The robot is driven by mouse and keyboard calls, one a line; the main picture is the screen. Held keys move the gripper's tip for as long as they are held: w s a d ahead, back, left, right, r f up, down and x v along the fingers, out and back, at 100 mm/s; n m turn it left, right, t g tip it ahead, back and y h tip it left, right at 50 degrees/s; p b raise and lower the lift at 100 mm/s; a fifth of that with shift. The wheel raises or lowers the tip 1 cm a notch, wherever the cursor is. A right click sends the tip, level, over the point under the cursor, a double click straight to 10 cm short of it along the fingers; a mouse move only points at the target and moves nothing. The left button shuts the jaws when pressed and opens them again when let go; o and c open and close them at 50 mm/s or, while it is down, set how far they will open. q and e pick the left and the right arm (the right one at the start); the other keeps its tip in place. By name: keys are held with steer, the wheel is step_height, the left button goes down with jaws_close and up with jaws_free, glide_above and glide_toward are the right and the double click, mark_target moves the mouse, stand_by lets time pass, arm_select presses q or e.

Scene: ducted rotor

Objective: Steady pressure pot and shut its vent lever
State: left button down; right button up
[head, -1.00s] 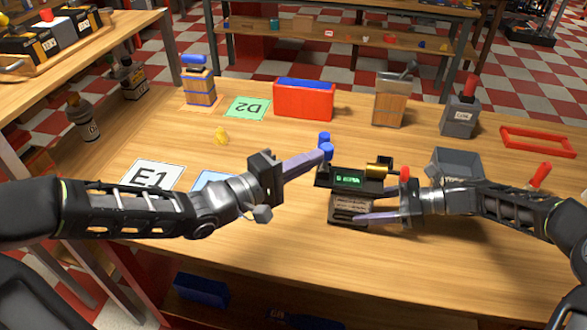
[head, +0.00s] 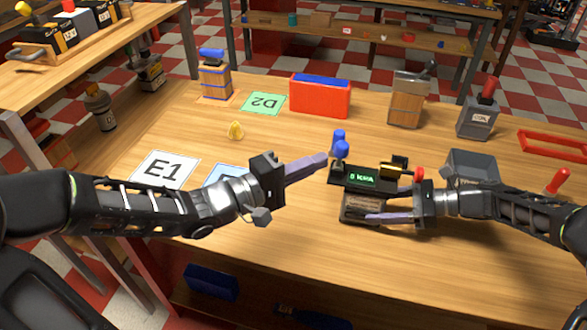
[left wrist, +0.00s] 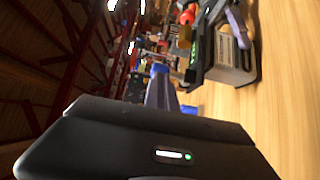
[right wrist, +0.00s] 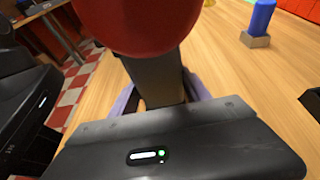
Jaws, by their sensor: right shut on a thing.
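The pressure pot, a dark-topped unit (head: 350,185) with a green readout and a brass cylinder (head: 393,164), stands mid-table. A red knob (head: 419,173) shows at its right end. The knob looms large in the right wrist view (right wrist: 135,20) above a dark bar.
A red box with blue contents (head: 320,97), a wooden canister (head: 408,103) and a grey lever box (head: 478,120) line the back. Cards E1 (head: 163,170) and D2 (head: 263,103) lie left on mostly clear tabletop.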

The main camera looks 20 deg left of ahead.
arm_select(q)
steer(key=shift+v, duration=2.4)
steer(key=shift+w+a+r, duration=0.1)
arm_select(e)
steer(key=o, duration=1.3)
steer(key=shift+o, duration=0.2)
steer(key=v, duration=1.2)
